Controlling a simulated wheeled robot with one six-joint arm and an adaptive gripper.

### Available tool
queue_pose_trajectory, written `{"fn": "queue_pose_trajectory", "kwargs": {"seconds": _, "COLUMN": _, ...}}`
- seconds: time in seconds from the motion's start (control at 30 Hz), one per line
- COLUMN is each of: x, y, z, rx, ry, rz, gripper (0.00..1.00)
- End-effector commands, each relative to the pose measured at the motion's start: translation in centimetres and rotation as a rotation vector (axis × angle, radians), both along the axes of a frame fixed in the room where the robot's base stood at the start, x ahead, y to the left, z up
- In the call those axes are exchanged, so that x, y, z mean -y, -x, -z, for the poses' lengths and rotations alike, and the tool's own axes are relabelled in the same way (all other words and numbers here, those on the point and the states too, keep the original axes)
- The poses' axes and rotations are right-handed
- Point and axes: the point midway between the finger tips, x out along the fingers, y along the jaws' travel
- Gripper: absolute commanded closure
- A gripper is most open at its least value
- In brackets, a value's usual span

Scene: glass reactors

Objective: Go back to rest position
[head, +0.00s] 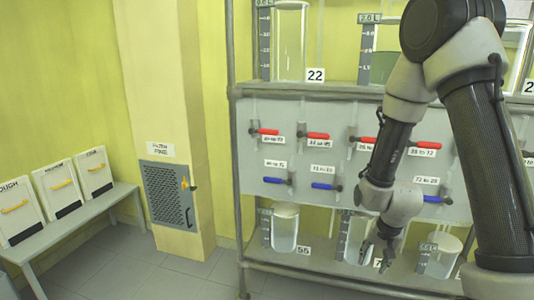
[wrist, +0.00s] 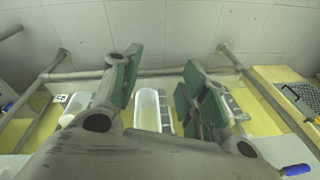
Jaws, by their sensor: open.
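My gripper (head: 376,252) hangs at the end of my arm in front of the lower shelf of the reactor rack (head: 340,180), at the right of the head view. In the wrist view my gripper (wrist: 160,88) has its two green-padded fingers apart, with nothing held between them. A clear glass vessel (wrist: 151,108) shows beyond the gap between the fingers. In the head view my arm and gripper partly hide the lower middle vessel (head: 357,236).
Red valve handles (head: 318,135) and blue ones (head: 326,186) stick out from the rack's panel. Lower glass vessels (head: 285,228) stand beside the gripper. A bench (head: 75,228) with three white boxes stands left, beside a filter cabinet (head: 168,195). The grey floor between is clear.

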Motion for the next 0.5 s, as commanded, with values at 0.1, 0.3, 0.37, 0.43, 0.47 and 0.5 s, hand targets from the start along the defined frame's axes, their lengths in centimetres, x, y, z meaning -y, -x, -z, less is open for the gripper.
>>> {"fn": "queue_pose_trajectory", "kwargs": {"seconds": 0.1, "x": 0.0, "y": 4.0, "z": -6.1, "rx": -0.109, "ry": 0.002, "rz": -0.229, "gripper": 0.57}}
{"fn": "queue_pose_trajectory", "kwargs": {"seconds": 0.3, "x": 1.4, "y": 10.9, "z": -15.4, "rx": -0.205, "ry": 0.024, "rz": -0.509, "gripper": 0.57}}
{"fn": "queue_pose_trajectory", "kwargs": {"seconds": 0.37, "x": 2.0, "y": 12.7, "z": -17.8, "rx": -0.207, "ry": 0.038, "rz": -0.561, "gripper": 0.57}}
{"fn": "queue_pose_trajectory", "kwargs": {"seconds": 0.43, "x": 2.7, "y": 14.8, "z": -20.5, "rx": -0.193, "ry": 0.057, "rz": -0.597, "gripper": 0.57}}
{"fn": "queue_pose_trajectory", "kwargs": {"seconds": 0.47, "x": 3.0, "y": 15.5, "z": -21.5, "rx": -0.179, "ry": 0.067, "rz": -0.605, "gripper": 0.57}}
{"fn": "queue_pose_trajectory", "kwargs": {"seconds": 0.5, "x": 3.3, "y": 16.4, "z": -22.8, "rx": -0.155, "ry": 0.081, "rz": -0.608, "gripper": 0.57}}
